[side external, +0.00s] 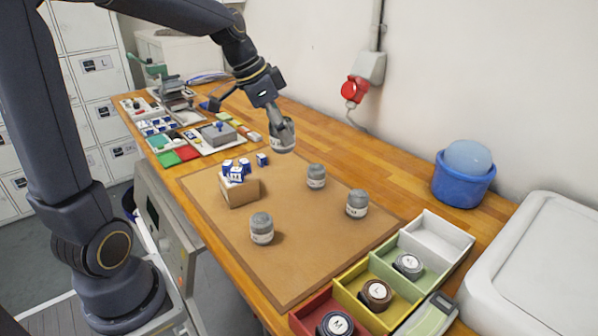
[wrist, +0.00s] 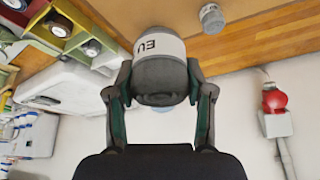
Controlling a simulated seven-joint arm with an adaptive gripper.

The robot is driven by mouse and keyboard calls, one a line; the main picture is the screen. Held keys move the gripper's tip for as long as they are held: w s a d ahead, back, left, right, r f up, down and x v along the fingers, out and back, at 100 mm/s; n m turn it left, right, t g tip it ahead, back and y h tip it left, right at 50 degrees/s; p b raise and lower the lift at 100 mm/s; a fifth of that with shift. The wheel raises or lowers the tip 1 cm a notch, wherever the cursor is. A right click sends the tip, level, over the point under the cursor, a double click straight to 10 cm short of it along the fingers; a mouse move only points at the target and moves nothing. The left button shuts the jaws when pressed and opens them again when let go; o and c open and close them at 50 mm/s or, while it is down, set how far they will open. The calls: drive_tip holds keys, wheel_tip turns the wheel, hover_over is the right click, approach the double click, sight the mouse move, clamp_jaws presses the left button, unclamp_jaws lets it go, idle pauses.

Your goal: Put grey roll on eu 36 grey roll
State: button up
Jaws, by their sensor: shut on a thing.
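My gripper (side external: 281,126) is shut on a grey roll (side external: 283,147) with a white label band, held above the far part of the brown mat. In the wrist view the held roll (wrist: 159,76) sits between both fingers, and its label reads "EU"; any number is out of sight. Three more grey rolls stand upright on the mat: one at the back (side external: 316,176), one at the right (side external: 357,204) and one at the front (side external: 262,228). Their labels are too small to read, so I cannot tell which is EU 36. The held roll is apart from all three.
A cardboard box (side external: 239,191) with small blue-and-white items stands on the mat's left. A divided tray (side external: 441,236) with rolls in several compartments lies at front right. A blue tub (side external: 463,188) and white bin (side external: 535,265) stand at right. The mat's centre (side external: 305,215) is clear.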

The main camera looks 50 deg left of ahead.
drive_tip(key=w+a+f, duration=0.1)
drive_tip(key=w+a, duration=0.3)
drive_tip(key=a, duration=0.1)
hover_over(317, 167)
drive_tip(key=f, duration=0.6)
drive_tip(key=s+f, duration=0.1)
drive_tip(key=f, duration=0.2)
drive_tip(key=shift+f, duration=0.15)
drive_tip(key=shift+w+f, duration=0.4)
drive_tip(key=shift+f, duration=0.05)
drive_tip(key=shift+w+f, duration=0.1)
drive_tip(key=shift+f, duration=1.5)
drive_tip(key=shift+f, duration=0.1)
drive_tip(key=o, duration=1.1)
drive_tip(key=shift+o, duration=0.2)
